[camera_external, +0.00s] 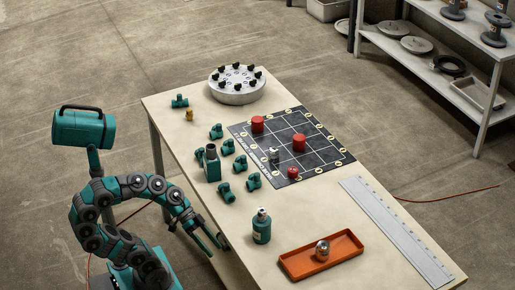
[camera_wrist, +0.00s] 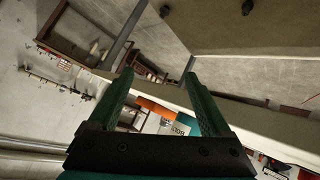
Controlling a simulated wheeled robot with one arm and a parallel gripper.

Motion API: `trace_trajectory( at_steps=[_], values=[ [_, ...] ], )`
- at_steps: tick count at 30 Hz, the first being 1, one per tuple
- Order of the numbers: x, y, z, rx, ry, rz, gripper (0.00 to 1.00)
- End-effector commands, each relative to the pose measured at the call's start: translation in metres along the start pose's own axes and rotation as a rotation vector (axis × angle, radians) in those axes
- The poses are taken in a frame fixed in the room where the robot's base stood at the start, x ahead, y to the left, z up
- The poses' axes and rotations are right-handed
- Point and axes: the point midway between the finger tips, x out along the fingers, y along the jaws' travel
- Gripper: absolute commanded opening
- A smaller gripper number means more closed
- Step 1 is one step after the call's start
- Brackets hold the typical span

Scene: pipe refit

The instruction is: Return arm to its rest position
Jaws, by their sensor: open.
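My teal arm (camera_external: 128,188) arches up from its base at the lower left and bends down to the right. My gripper (camera_external: 214,246) is at the table's left edge, with its two fingers apart and nothing between them. In the picture it overlaps the edge; I cannot tell its exact height. In the wrist view my gripper (camera_wrist: 158,76) also shows open and empty. That view looks out past the fingers over a tilted view of the room.
The table (camera_external: 185,135) holds several teal pipe fittings (camera_external: 227,147), a teal bottle (camera_external: 262,227), an orange tray (camera_external: 296,268), a dark grid board (camera_external: 318,152) with red pieces, a round grey fixture (camera_external: 237,93) and a long ruler (camera_external: 395,230). Floor left of my arm is clear.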

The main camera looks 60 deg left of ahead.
Motion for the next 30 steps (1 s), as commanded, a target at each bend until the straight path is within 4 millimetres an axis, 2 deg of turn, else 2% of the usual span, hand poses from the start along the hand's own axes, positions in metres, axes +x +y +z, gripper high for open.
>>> trace_trajectory(
  at_steps=[8, 11, 15, 18, 22, 30],
  values=[
    [0.014, -0.044, 0.069, -0.2, -0.232, -0.084, 0.82],
    [0.014, -0.067, 0.106, -0.303, -0.353, -0.149, 0.82],
    [0.002, -0.108, 0.171, -0.476, -0.562, -0.307, 0.82],
    [-0.016, -0.136, 0.207, -0.578, -0.684, -0.442, 0.82],
    [-0.035, -0.159, 0.232, -0.65, -0.768, -0.57, 0.82],
    [-0.036, -0.16, 0.233, -0.653, -0.772, -0.577, 0.82]
  ],
)
